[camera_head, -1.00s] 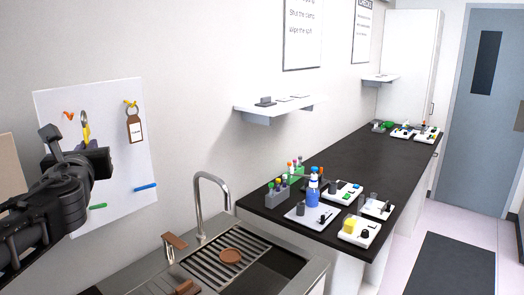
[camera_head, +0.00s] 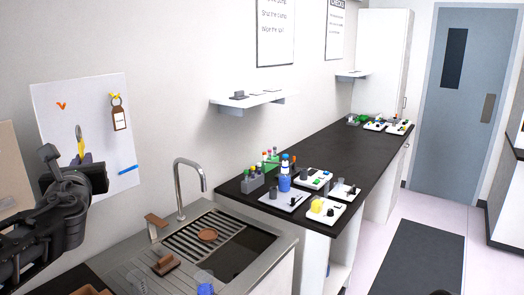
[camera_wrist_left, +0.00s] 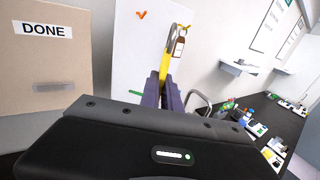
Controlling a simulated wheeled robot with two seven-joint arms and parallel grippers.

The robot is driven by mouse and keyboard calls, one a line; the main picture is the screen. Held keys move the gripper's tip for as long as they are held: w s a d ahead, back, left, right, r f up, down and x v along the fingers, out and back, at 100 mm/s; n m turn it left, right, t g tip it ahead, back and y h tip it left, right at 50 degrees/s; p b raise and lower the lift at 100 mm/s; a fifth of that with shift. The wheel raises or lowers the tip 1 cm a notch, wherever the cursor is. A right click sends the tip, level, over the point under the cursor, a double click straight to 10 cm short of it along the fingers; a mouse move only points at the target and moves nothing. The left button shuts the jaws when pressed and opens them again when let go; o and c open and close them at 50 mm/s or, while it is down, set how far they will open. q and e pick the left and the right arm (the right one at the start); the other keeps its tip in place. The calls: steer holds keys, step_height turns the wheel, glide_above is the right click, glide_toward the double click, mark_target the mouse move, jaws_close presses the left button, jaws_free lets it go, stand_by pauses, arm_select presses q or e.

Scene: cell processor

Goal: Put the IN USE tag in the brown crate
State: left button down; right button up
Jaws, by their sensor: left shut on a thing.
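My left gripper (camera_head: 82,158) is shut on a narrow yellow tag (camera_head: 79,133), upright in front of the white board. In the left wrist view the yellow tag (camera_wrist_left: 164,66) stands between the purple fingers (camera_wrist_left: 162,92), with a grey ring at its top. No lettering on it can be read. A brown-edged white tag (camera_head: 120,119) hangs by a ring from a yellow hook on the board; its print is too small to read. A brown edge (camera_head: 91,291) at the bottom left may be the brown crate; most of it is cut off. My right gripper is not in view.
The white board (camera_head: 60,98) has an orange hook. A tan box or panel marked DONE (camera_wrist_left: 50,60) is left of it. A sink (camera_head: 195,240) with a tall tap (camera_head: 178,185) lies to the right, then a dark counter (camera_head: 335,145) with several small devices.

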arm_select(q)
steer(key=w+d+f+y, duration=0.1)
steer(key=d+f, duration=0.5)
steer(key=f, duration=0.4)
steer(key=w+d+f+n+g, duration=0.1)
steer(key=d+f, duration=0.5)
steer(key=f, duration=0.5)
steer(key=w+d+f+y, duration=0.1)
steer(key=d+f, duration=0.5)
steer(key=f, duration=0.4)
steer(key=s+d+f+n+g+y, duration=0.1)
steer(key=s+d+f+y, duration=0.1)
steer(key=s+f, duration=0.3)
steer(key=s+d+f+n+g+y, duration=0.1)
steer(key=s+d+f+n, duration=0.15)
steer(key=f, duration=0.45)
steer(key=s+a+r+g+y, duration=0.1)
steer(key=s+a+r+g, duration=0.15)
steer(key=s, duration=0.55)
steer(key=shift+n+y, duration=0.3)
steer(key=shift+n, duration=0.15)
steer(key=f+b, duration=0.4)
steer(key=f, duration=0.1)
steer(key=shift+w+a, duration=0.15)
steer(key=shift+a, duration=0.05)
steer(key=shift+t, duration=0.25)
